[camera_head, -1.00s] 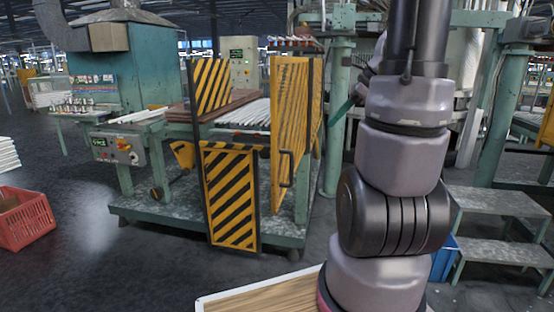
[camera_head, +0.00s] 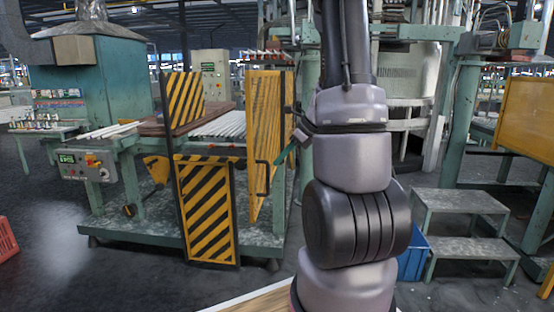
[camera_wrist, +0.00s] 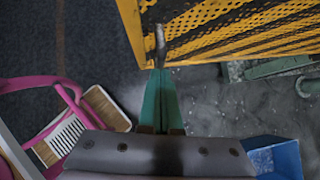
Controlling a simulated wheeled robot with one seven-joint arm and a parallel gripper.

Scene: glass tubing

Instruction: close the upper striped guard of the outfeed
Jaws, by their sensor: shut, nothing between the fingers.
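The upper striped guard (camera_head: 264,125) of the outfeed is a tall yellow panel with dark stripes. It stands swung out toward me, at an angle to the front, with a dark handle (camera_head: 263,178) low on its near edge. In the wrist view the guard (camera_wrist: 225,30) fills the top right and looks perforated, with a metal bar (camera_wrist: 160,45) at its near edge. My gripper (camera_head: 282,165) has green fingers, shut and empty, just right of the guard. In the wrist view the fingertips (camera_wrist: 159,72) are at the bar's end; I cannot tell whether they touch.
A lower striped panel (camera_head: 207,210) hangs at the front, and another striped panel (camera_head: 187,102) stands upper left. Grey steps (camera_head: 462,225) and a blue bin (camera_head: 413,258) stand to the right. A red crate (camera_head: 7,240) is far left. Open floor lies at front left.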

